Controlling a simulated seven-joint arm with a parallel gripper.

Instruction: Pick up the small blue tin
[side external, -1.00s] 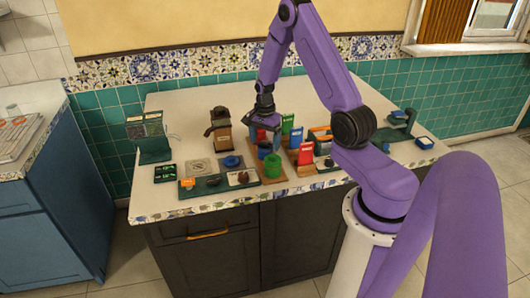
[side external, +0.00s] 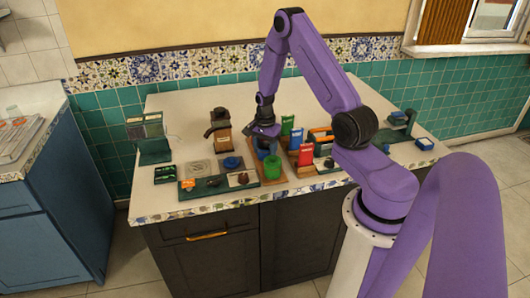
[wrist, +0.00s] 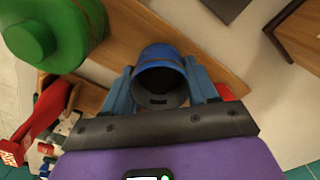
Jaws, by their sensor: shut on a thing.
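The small blue tin (wrist: 158,68) sits between the two blue fingers of my gripper (wrist: 162,88) in the wrist view, with a finger against each side. Its grey, hollow-looking end faces the camera. In the side external view my gripper (side external: 264,134) is low over the wooden rack, and the blue tin (side external: 263,144) is partly hidden by it. I cannot tell whether the tin is clear of the rack.
A green tin (side external: 273,168) stands just in front of the blue one; it also shows in the wrist view (wrist: 50,35).

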